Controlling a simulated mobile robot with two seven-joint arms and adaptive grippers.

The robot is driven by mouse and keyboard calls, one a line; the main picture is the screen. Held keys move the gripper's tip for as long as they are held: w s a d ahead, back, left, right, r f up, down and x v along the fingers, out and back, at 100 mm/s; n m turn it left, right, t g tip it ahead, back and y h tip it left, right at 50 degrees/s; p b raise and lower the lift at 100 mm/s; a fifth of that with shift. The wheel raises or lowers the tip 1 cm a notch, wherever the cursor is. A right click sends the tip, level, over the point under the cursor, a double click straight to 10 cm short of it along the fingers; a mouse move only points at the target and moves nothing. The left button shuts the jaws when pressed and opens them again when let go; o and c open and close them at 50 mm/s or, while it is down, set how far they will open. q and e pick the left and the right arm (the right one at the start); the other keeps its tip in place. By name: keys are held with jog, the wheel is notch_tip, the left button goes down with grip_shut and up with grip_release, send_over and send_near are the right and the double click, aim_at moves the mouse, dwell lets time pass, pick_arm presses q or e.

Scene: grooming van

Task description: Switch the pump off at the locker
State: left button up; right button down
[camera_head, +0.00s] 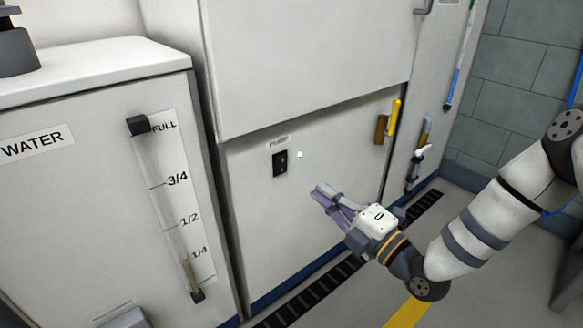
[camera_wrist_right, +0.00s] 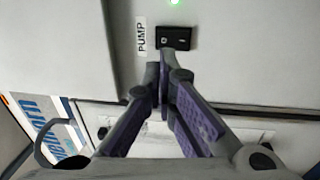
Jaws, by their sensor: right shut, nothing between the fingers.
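The pump switch (camera_head: 281,162) is a small black rocker on the white locker panel, under a small label (camera_head: 279,142). A green light (camera_head: 300,154) glows just right of it. In the right wrist view the switch (camera_wrist_right: 176,38) shows a ring mark and a bar mark, beside the PUMP label (camera_wrist_right: 142,37); which side is pressed in, I cannot tell. My right gripper (camera_head: 322,190) is shut and empty, below and right of the switch in the head view. In the wrist view its fingertips (camera_wrist_right: 165,58) appear just short of the switch; contact is not clear. My left gripper is out of view.
A white water tank (camera_head: 95,170) with a level gauge (camera_head: 180,210) stands at the left. An overhanging upper cabinet (camera_head: 305,60) is above the panel. A yellow handle (camera_head: 393,118) and a tap (camera_head: 420,155) are at the right. A dark floor grate (camera_head: 310,296) runs below.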

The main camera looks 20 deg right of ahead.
aim_at(284, 158)
jog(key=b+x, duration=0.3)
jog(key=x, duration=0.7)
jog(key=shift+w+a+f, duration=0.1)
jog(key=shift+w+f, duration=0.05)
jog(key=shift+w, duration=0.3)
jog(key=shift+r, duration=0.2)
